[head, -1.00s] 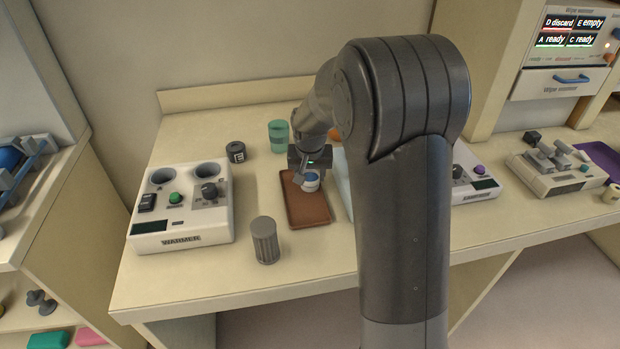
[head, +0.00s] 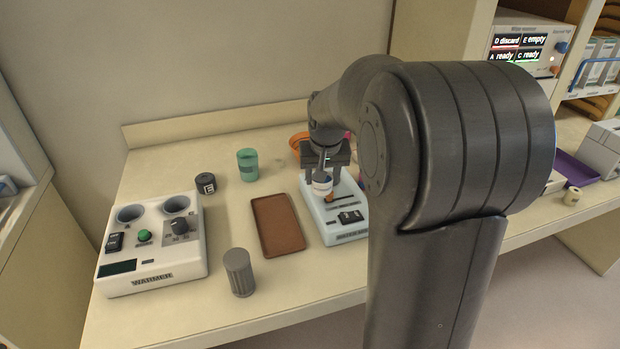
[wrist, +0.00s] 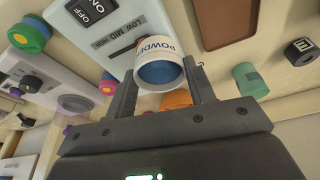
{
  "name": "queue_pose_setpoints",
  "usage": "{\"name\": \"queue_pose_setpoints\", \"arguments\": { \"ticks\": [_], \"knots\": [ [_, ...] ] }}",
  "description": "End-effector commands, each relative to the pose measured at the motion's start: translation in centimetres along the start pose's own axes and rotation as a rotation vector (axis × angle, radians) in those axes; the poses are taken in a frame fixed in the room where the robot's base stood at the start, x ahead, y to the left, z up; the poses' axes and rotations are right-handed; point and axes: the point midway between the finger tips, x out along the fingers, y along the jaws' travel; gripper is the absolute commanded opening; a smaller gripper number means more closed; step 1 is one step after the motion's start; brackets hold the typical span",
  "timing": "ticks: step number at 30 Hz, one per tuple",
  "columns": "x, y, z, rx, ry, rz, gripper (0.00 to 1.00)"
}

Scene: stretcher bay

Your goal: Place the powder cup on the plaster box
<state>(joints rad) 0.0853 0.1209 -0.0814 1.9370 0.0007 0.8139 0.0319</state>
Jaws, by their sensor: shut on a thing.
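The powder cup (head: 322,188) is white with a blue end and hangs from my gripper (head: 323,176). In the wrist view, the cup (wrist: 158,48) shows part of its "POWDER" lettering and sits between the two fingers of my gripper (wrist: 162,82), which are shut on it. In the head view the cup appears over the pale blue device (head: 333,235); whether it touches cannot be told. I cannot make out which thing, if any, is the plaster box; my arm hides part of the counter to the right.
A brown tray (head: 277,224) lies left of the device, its surface bare. A grey ribbed cup (head: 239,272), white warmer (head: 152,272), black jar (head: 205,184), green cup (head: 248,165) and orange bowl (head: 298,143) stand around. A purple tray (head: 574,170) lies far right.

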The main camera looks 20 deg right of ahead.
Motion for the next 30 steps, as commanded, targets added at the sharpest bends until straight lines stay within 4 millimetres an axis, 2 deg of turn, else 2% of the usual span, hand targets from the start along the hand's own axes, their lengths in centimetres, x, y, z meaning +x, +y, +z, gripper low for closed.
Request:
{"name": "queue_pose_setpoints", "arguments": {
  "ticks": [4,8,15,21,27,30],
  "knots": [
    [-0.4,1.5,-1.4,0.009,0.001,0.006,0.27],
    [-0.3,3.6,-4.7,0.026,0.000,0.019,0.27],
    [0.2,9.8,-12.0,0.073,-0.002,0.042,0.27],
    [1.0,16.1,-16.5,0.120,-0.003,0.050,0.27],
    [1.6,21.9,-18.9,0.162,-0.002,0.053,0.27],
    [1.8,23.8,-19.5,0.176,0.000,0.053,0.27]
  ]
}}
